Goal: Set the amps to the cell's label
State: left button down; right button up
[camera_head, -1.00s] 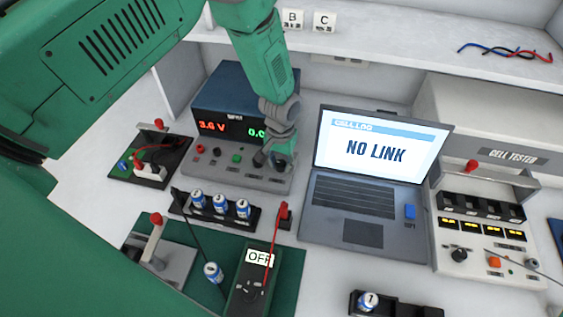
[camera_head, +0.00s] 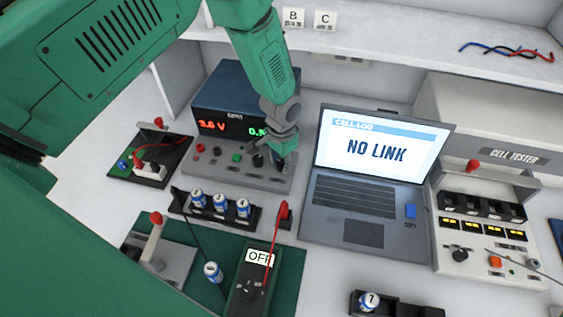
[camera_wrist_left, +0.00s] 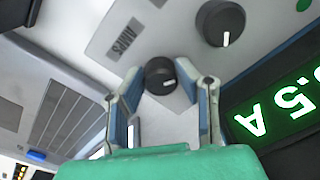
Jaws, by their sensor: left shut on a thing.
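The power supply (camera_head: 228,85) is a dark blue box with a grey front panel. Its red display (camera_head: 211,125) reads 3.6 V; its green display is partly hidden by my arm in the head view. In the left wrist view the green display (camera_wrist_left: 278,110) reads 0.5 A. My left gripper (camera_head: 279,160) is at the panel's right end.
A laptop (camera_head: 365,195) showing NO LINK stands right of the supply. A multimeter (camera_head: 250,285) marked OFF and a loose cell (camera_head: 212,271) are on the green mat. Another cell (camera_head: 369,301) sits in a black tray. The cell tester (camera_head: 480,255) is at the right.

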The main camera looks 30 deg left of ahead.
pick_arm(q)
jog(key=shift+d+m, duration=0.15)
jog(key=shift+m, duration=0.75)
jog(key=m, duration=0.4)
jog(key=shift+a+f+m, duration=0.1)
jog(key=shift+a+m, duration=0.15)
jog(key=shift+m, duration=0.05)
jog(key=m, duration=0.2)
jog(key=shift+d+m, duration=0.1)
jog(key=shift+m, duration=0.2)
jog(key=shift+w+m, duration=0.1)
jog(key=shift+m, duration=1.6)
jog(key=c, duration=1.2)
grip_release()
jog(key=shift+w, duration=0.1)
